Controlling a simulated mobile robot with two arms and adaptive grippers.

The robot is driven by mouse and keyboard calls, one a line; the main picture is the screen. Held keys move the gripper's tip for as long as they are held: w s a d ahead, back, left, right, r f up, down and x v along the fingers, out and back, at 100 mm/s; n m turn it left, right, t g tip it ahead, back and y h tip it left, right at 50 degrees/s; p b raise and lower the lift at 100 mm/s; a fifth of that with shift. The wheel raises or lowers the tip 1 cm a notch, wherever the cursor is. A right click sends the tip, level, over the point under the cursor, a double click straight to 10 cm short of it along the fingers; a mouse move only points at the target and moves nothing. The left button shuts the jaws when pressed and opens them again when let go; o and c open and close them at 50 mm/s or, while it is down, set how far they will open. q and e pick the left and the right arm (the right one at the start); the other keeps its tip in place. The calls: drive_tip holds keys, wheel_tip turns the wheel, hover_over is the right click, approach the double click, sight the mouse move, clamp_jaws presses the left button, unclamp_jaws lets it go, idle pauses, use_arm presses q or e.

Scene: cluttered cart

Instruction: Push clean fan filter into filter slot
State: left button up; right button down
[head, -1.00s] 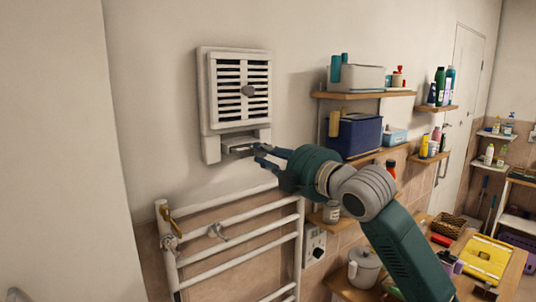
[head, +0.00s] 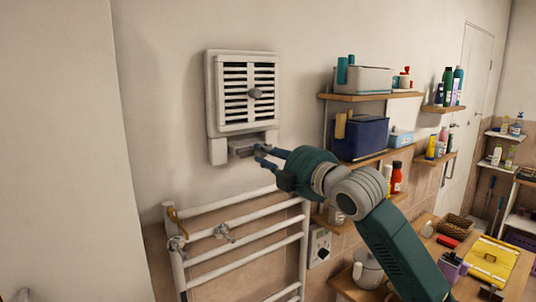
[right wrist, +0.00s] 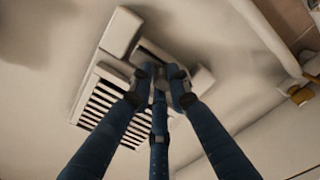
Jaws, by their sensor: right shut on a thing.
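The white fan unit (head: 214,90) is on the wall, with dark slats and a grey knob on its front. Its filter slot is the opening at the underside, between two white blocks. A grey piece that looks like the clean fan filter (head: 241,151) sits at this opening, partly inside; how deep I cannot tell. My right gripper (head: 260,154) is shut on its near end, just below the unit. In the right wrist view the blue fingers (right wrist: 160,78) close together at the slot and hide most of the filter. My left gripper is not in view.
A white towel rail (head: 245,229) with brass and chrome valves is below the unit. Wooden shelves (head: 372,97) with a blue box (head: 360,138) and bottles are to the right, behind my right arm. The wall left of the unit is bare.

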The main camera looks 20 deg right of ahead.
drive_tip(key=shift+p+x, duration=0.4)
drive_tip(key=shift+x, duration=0.45)
drive_tip(key=shift+w, duration=0.15)
idle(0.8)
drive_tip(key=c, duration=1.6)
unclamp_jaws()
drive_tip(key=shift+o, duration=0.2)
